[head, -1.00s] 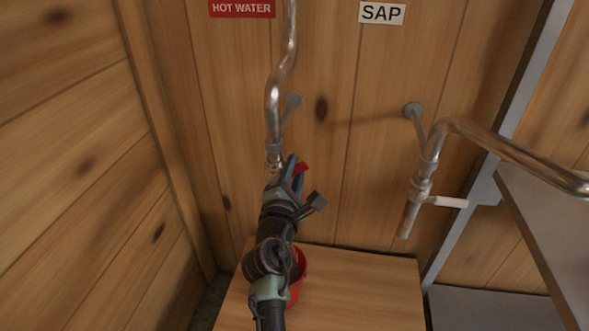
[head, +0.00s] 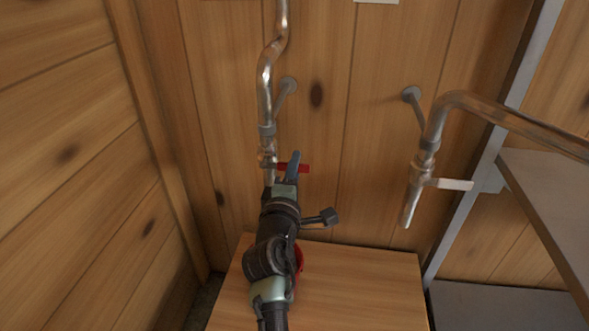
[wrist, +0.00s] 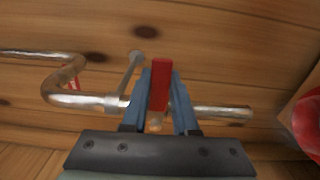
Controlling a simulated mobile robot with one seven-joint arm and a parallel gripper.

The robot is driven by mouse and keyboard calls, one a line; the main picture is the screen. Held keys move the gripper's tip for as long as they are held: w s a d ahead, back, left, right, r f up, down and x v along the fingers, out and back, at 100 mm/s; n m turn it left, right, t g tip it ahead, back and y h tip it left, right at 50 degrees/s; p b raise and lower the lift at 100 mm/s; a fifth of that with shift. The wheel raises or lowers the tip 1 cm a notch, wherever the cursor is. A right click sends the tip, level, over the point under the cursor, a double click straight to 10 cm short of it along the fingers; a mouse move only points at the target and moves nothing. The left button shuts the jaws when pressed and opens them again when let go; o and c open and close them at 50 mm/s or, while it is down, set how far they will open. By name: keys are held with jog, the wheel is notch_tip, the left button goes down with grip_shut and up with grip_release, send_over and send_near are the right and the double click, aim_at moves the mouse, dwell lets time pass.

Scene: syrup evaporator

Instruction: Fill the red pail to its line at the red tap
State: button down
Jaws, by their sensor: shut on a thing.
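The red tap's lever (head: 303,168) sticks out to the right from the tap on the left pipe. My gripper (head: 293,165) is at this lever. In the wrist view the red lever (wrist: 160,82) stands between the two blue fingers, and my gripper (wrist: 159,90) is shut on it. The tap's metal spout (wrist: 225,112) points toward the red pail (wrist: 310,127), which shows only partly at the right edge. In the head view the red pail (head: 299,257) stands on the wooden bench below, mostly hidden behind my arm. Its inside, its line and any flow are not visible.
A second tap with a white lever (head: 448,184) hangs to the right. The bench top (head: 365,280) is clear to the right of the pail. A grey metal shelf (head: 560,190) and its post stand at the right. Wooden walls close in behind and left.

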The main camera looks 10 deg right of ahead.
jog(key=shift+f, duration=0.15)
dwell(0.3)
jog(key=c, duration=0.7)
grip_release()
jog(key=shift+s, duration=0.1)
jog(key=p+v, duration=0.1)
jog(key=v, duration=1.1)
jog(key=shift+s+a, duration=0.1)
jog(key=shift+s, duration=0.3)
